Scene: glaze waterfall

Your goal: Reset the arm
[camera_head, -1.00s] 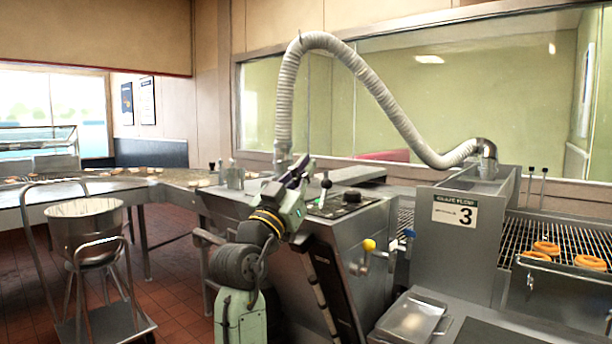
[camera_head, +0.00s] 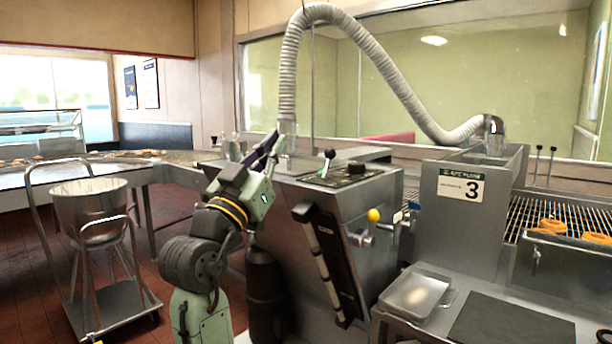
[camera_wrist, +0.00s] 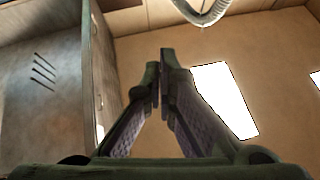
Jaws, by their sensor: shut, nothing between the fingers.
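My gripper (camera_head: 268,150) is at the end of my raised green and black arm, in front of the left end of the metal machine (camera_head: 345,225). It points up and a little right. In the wrist view my gripper (camera_wrist: 160,80) has its two fingers brought together at the tips, with nothing between them. The wrist view looks up toward the wall and ceiling.
A hose (camera_head: 375,75) arches over the machine. A lever with a yellow knob (camera_head: 374,215) sticks out at its front. A tray (camera_head: 416,293) lies at right, near rings on a rack (camera_head: 580,215). A bucket (camera_head: 90,212) stands on a cart at left.

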